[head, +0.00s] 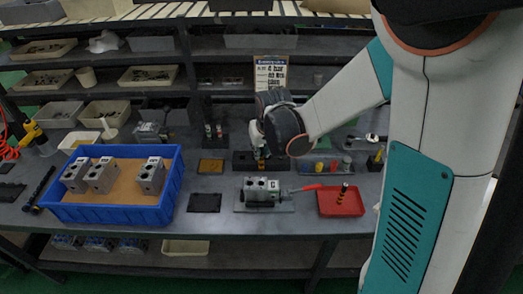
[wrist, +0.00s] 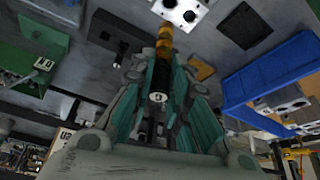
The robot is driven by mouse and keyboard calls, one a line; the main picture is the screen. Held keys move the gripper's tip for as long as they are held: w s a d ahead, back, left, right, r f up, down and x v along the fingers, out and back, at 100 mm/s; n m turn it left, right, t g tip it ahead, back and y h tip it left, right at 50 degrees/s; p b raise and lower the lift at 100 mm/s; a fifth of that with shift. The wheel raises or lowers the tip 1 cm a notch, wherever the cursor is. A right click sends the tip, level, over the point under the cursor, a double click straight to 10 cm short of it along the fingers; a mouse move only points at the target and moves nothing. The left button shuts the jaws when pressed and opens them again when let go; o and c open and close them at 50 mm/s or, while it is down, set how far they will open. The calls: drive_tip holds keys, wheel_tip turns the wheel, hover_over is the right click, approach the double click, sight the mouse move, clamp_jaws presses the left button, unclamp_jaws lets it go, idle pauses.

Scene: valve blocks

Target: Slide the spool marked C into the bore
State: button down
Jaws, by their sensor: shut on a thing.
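My gripper (head: 261,150) is shut on a spool over the back middle of the bench. In the wrist view its teal fingers (wrist: 163,75) close around the spool (wrist: 164,42), which has orange and dark bands and a pale end face. The grey valve block (head: 262,190) with dark bores sits on a plate in front of the gripper, apart from the spool. It also shows at the top of the wrist view (wrist: 181,11).
A black rack (head: 243,159) stands beneath the gripper. A red tray (head: 331,205) at right holds a dark banded spool (head: 344,190). A blue bin (head: 110,213) at left holds three valve blocks. A red-handled tool (head: 304,188) lies beside the valve block. A dark mat (head: 204,203) lies left of it.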

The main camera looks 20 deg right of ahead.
sight(262, 159)
drive_tip(key=shift+f+b, duration=2.6)
drive_tip(key=shift+f, duration=0.35)
drive_tip(key=shift+f+b, duration=3.55)
drive_tip(key=shift+f, duration=0.3)
drive_tip(key=c, duration=1.5)
unclamp_jaws()
drive_tip(key=shift+r, duration=0.1)
drive_tip(key=shift+o, duration=0.2)
drive_tip(key=v, duration=1.2)
